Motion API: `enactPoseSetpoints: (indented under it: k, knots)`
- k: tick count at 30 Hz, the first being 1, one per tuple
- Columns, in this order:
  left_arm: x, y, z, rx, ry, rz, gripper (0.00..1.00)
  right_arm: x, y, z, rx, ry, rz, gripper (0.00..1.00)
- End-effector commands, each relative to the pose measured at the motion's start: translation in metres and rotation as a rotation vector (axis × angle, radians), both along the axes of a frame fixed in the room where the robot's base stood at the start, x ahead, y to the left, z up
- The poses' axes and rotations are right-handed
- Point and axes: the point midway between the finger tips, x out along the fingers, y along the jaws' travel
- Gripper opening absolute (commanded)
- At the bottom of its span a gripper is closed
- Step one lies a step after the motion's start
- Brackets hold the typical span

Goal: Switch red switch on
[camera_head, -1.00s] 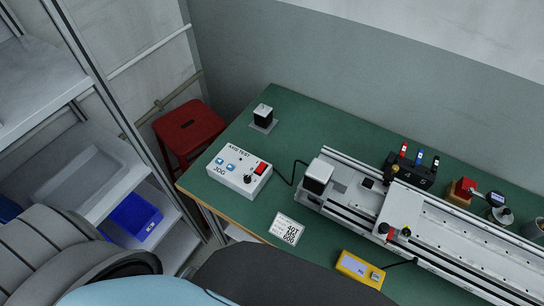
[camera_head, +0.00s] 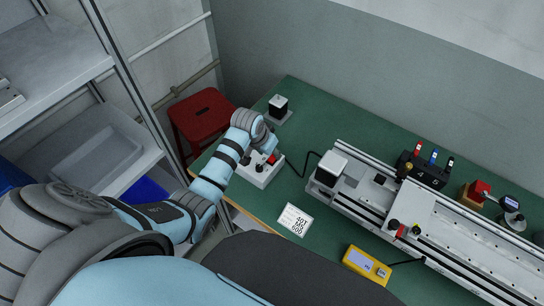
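The white control box (camera_head: 262,178) stands on the left part of the green table. Its red switch (camera_head: 272,159) shows only in part, at the tip of my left arm. My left gripper (camera_head: 269,148) is over the box, right by the red switch. My wrist covers much of the box top, including its label and buttons. I cannot tell whether the fingers touch the switch, or whether they are open or shut. The position of the switch cannot be made out. My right gripper is not in view.
A long rail gantry (camera_head: 420,218) fills the right of the table (camera_head: 312,123). A red stool (camera_head: 200,112) stands at the left.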

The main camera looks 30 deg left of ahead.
Motion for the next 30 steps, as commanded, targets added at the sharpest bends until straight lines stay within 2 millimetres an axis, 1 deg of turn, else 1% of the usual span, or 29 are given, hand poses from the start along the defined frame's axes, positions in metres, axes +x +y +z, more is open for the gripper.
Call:
enactPoseSetpoints:
  k: [1, 3, 5, 8, 14, 15, 22, 26, 30]
  knots:
    - [0.003, -0.001, -0.015, -0.002, 0.003, 0.0, 0.38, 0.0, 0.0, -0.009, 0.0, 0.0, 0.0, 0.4]
    - [0.009, -0.002, -0.026, -0.001, 0.001, 0.001, 0.38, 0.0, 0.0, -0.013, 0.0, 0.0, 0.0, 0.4]
    - [0.011, -0.002, -0.032, -0.001, 0.001, 0.0, 0.38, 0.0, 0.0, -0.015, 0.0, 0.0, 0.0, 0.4]
    - [0.014, -0.002, -0.036, 0.0, 0.0, 0.0, 0.38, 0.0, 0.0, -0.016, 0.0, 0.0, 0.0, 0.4]
    - [0.014, -0.002, -0.035, 0.001, 0.0, 0.0, 0.38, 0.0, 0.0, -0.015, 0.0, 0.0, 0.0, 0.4]
    - [0.014, -0.002, -0.035, 0.001, 0.0, 0.0, 0.37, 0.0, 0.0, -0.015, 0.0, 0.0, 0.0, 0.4]
    - [0.014, -0.002, -0.035, 0.001, 0.0, 0.0, 0.0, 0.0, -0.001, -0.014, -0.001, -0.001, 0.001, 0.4]
    - [0.014, -0.002, -0.035, 0.001, 0.004, 0.0, 0.0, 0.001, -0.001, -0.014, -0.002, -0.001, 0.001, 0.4]
    - [0.018, -0.003, -0.033, 0.009, 0.078, 0.001, 0.0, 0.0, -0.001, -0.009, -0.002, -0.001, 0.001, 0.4]
